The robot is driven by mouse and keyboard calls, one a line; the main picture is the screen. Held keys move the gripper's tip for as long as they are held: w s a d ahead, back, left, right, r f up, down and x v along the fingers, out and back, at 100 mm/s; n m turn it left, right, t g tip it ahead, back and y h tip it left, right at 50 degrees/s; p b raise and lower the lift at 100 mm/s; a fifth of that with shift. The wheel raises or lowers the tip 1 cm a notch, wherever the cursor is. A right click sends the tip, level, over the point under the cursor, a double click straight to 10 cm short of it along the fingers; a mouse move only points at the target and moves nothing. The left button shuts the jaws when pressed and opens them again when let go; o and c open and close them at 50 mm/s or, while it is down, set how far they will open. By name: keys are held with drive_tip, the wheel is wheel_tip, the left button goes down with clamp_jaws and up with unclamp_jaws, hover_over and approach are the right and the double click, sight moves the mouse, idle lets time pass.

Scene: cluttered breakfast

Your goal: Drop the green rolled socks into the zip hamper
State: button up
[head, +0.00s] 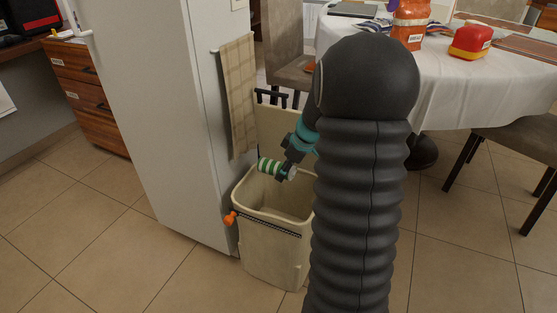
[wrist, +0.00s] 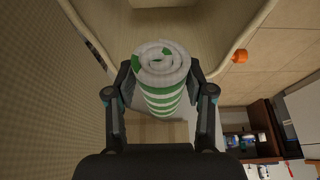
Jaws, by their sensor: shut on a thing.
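The green and white striped rolled socks (head: 268,167) are held between the fingers of my gripper (head: 286,172). The wrist view shows the roll (wrist: 162,75) end-on, with a finger on each side. The cream zip hamper (head: 270,250) stands open on the floor, its lid (head: 284,135) raised at the back. A dark zip runs along its front, with an orange pull (head: 231,218) at the left. In the head view the socks show over the hamper's opening near the rim. In the wrist view the hamper's rim (wrist: 238,45) curves around beyond the socks. My arm hides the hamper's right side.
A white fridge (head: 170,120) with a checked towel (head: 238,95) on its handle stands close at the hamper's left. A table (head: 450,90) with a white cloth is at the right, with chairs around it. Tiled floor in front is clear.

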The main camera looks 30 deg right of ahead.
drive_tip(key=shift+f+b, duration=0.95)
drive_tip(key=shift+f, duration=2)
drive_tip(key=o, duration=1.2)
drive_tip(key=v, duration=1.2)
